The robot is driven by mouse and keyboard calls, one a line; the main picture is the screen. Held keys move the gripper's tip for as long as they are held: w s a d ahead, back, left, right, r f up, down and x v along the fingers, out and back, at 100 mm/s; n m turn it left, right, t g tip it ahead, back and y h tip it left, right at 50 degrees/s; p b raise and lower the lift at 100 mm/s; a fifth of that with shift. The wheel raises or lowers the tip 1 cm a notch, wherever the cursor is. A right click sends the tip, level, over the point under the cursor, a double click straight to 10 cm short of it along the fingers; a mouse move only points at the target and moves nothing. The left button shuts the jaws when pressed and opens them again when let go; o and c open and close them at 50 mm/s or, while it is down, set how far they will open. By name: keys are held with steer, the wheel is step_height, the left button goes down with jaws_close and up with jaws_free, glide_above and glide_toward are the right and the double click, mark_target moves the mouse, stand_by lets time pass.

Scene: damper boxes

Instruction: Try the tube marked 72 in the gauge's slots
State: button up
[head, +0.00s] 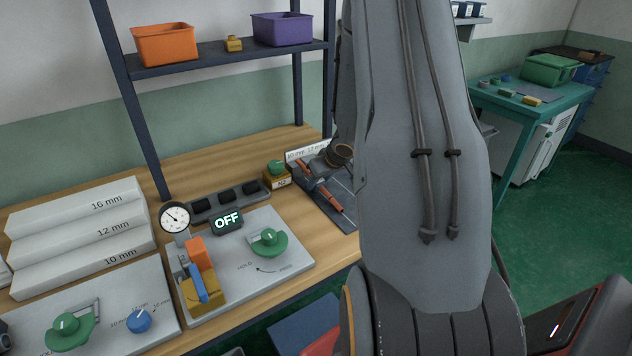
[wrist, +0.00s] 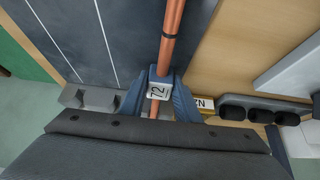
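A copper-coloured tube (wrist: 173,20) has a pale tag marked 72 (wrist: 159,88) on it. In the wrist view my gripper (wrist: 159,92) has its blue-grey fingers against both sides of the tag, with no gap visible. The tube runs away over a dark, white-lined surface; I cannot tell whether it touches it. In the head view orange-brown tubing (head: 327,196) shows over the dark tray (head: 345,218), partly behind my arm. A white strip reading 10 mm and 12 mm (head: 306,151), likely the gauge, stands at the tray's back, partly hidden. A grey notched block (wrist: 92,98) shows left of my fingers.
Left of the tray are a grey plate with a green knob (head: 268,243), a dial (head: 175,217) and an OFF display (head: 227,221). White stepped blocks (head: 80,235) fill the left.

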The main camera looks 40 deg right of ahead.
steer(key=o, duration=0.4)
steer(key=shift+o, duration=0.2)
steer(key=p+v, duration=0.1)
steer(key=v, duration=0.6)
steer(key=shift+s+r+p, duration=0.2)
steer(key=shift+r+p, duration=0.1)
steer(key=shift+p, duration=0.1)
